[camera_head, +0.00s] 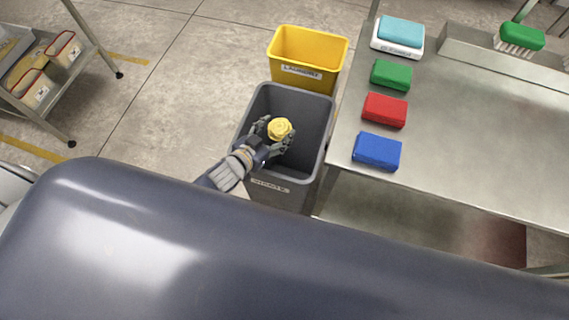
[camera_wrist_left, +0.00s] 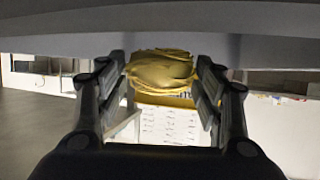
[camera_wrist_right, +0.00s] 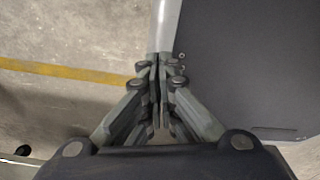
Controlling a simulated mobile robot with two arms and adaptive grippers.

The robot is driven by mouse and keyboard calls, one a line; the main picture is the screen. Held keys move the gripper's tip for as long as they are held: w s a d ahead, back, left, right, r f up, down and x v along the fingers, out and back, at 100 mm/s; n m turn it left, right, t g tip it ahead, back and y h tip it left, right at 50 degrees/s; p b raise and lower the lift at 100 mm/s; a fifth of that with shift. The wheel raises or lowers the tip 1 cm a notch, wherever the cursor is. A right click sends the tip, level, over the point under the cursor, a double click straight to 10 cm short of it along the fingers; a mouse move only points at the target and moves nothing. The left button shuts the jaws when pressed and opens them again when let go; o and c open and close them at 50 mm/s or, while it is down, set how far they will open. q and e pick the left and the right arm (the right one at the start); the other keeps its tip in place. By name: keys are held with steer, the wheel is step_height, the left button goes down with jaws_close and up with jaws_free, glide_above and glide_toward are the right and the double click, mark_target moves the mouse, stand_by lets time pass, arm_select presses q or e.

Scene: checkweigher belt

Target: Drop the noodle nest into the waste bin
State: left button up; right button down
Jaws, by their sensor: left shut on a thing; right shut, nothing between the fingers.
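The noodle nest (camera_head: 279,128) is a round yellow bundle. My left gripper (camera_head: 279,132) is shut on it and holds it over the open grey waste bin (camera_head: 319,135). In the left wrist view the noodle nest (camera_wrist_left: 161,72) sits between the two fingers of the left gripper (camera_wrist_left: 162,78). The nest appears within the outline of the bin's mouth; its exact height against the rim is hard to tell. My right gripper (camera_wrist_right: 159,75) is shut and empty in the right wrist view. It does not show in the head view.
A yellow laundry bin (camera_head: 308,77) stands just behind the grey bin. A steel table (camera_head: 460,130) on the right carries blue, red and green blocks, a white box with a blue top, and a green brush. A shelf trolley (camera_head: 75,100) stands far left. Floor between is clear.

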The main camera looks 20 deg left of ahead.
steer(key=shift+d, duration=0.25)
arm_select(q)
steer(key=o, duration=1.2)
arm_select(e)
steer(key=shift+d, duration=0.3)
steer(key=shift+w, duration=0.1)
arm_select(q)
steer(key=shift+s, duration=0.25)
steer(key=v, duration=1.1)
steer(key=shift+s+a+r, duration=0.1)
steer(key=shift+s+r, duration=0.1)
steer(key=shift+s, duration=0.05)
arm_select(e)
steer(key=shift+a, duration=0.15)
